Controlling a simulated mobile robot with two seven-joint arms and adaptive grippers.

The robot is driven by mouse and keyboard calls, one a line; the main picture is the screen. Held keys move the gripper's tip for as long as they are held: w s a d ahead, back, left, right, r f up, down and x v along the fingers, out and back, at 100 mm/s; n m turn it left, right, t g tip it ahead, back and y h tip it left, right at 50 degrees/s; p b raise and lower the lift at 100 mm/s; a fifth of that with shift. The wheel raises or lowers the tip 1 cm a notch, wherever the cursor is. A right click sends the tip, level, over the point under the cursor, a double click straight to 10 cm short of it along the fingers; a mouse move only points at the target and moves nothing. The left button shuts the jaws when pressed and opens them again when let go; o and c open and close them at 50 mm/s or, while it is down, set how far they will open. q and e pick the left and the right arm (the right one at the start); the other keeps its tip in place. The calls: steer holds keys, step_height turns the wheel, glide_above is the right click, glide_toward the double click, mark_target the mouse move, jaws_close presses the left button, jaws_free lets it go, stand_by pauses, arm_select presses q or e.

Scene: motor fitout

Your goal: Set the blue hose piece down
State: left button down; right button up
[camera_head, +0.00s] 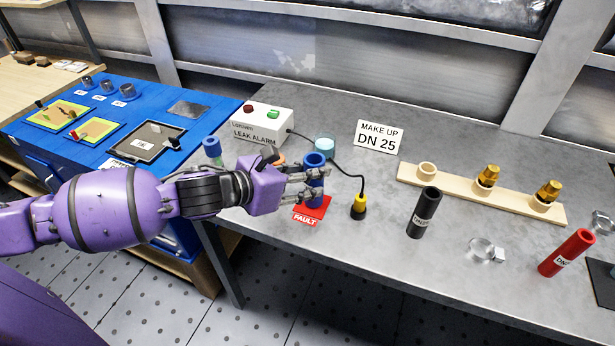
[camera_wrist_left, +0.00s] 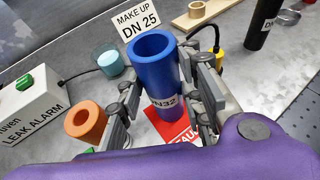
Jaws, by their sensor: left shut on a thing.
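The blue hose piece (camera_head: 315,172) is an upright open tube in the fingers of my left gripper (camera_head: 312,187). In the left wrist view its label reads DN32 (camera_wrist_left: 163,102), and my left gripper (camera_wrist_left: 165,95) has a finger on each side of it. It stands over the red FAULT plate (camera_head: 312,209) on the grey table. I cannot tell whether its lower end touches the plate. My right gripper is not in view.
An orange tube (camera_wrist_left: 86,122) and a light-blue cup (camera_head: 324,143) stand close by. The leak alarm box (camera_head: 262,123) is behind, with a cable to a yellow-black probe (camera_head: 359,206). Black (camera_head: 425,212) and red (camera_head: 567,252) hoses and a wooden rack (camera_head: 456,193) stand right.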

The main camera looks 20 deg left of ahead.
arm_select(q)
steer(key=shift+f, duration=0.3)
steer(key=shift+f, duration=0.2)
steer(key=c, duration=1.2)
jaws_free()
